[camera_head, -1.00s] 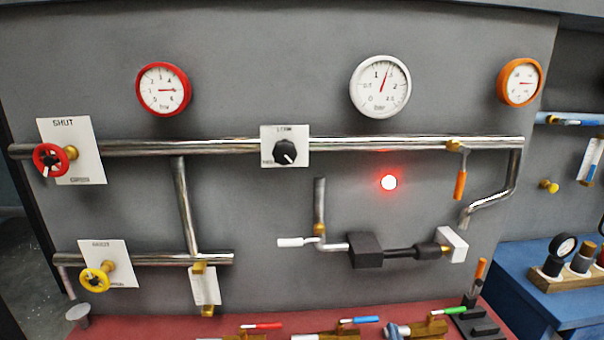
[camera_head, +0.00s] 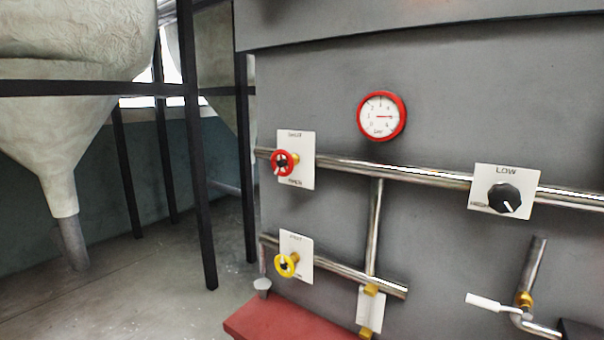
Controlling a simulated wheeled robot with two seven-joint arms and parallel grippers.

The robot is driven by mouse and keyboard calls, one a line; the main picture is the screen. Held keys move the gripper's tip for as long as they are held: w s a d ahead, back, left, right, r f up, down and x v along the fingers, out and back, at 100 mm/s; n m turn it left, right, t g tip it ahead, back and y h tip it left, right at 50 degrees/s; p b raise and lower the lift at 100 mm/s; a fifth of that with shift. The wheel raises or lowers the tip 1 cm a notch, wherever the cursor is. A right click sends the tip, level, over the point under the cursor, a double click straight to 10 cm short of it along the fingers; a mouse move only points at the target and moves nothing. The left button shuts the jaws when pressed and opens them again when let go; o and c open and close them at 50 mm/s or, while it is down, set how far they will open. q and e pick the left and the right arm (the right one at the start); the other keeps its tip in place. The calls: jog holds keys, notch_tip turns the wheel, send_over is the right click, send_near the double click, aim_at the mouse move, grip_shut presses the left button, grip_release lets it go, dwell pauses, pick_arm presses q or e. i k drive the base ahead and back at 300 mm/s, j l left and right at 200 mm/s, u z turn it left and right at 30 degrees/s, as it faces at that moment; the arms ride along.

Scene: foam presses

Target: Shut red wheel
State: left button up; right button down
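The red wheel (camera_head: 284,163) is a small red handwheel with a dark hub and a white pointer mark. It sits on a brass stem in front of a white label plate (camera_head: 307,160) at the left end of the upper pipe. The plate has a word at its top and one at its bottom, too small to read surely now; the earlier frame reads SHUT at the top. The pointer mark seems to point downward. Neither of my grippers is in view.
A yellow wheel (camera_head: 286,265) sits below on the lower pipe. A red-rimmed gauge (camera_head: 381,116) hangs above; a black knob (camera_head: 503,198) is at right. A red ledge (camera_head: 290,322) juts out below. Left of the panel are open floor (camera_head: 150,285), black posts (camera_head: 197,150) and a pale hopper (camera_head: 60,110).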

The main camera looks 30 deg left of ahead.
aim_at(282, 162)
jog(key=u, duration=1.05)
jog(key=i+j+z, duration=0.35)
jog(key=j+z, duration=0.35)
jog(key=i+j+z, duration=0.2)
jog(key=j+z, duration=0.15)
jog(key=j, duration=0.15)
jog(key=j+z, duration=0.35)
jog(key=j, duration=0.15)
jog(key=i+j+z, duration=0.1)
jog(key=j+z, duration=0.25)
jog(key=j, duration=0.15)
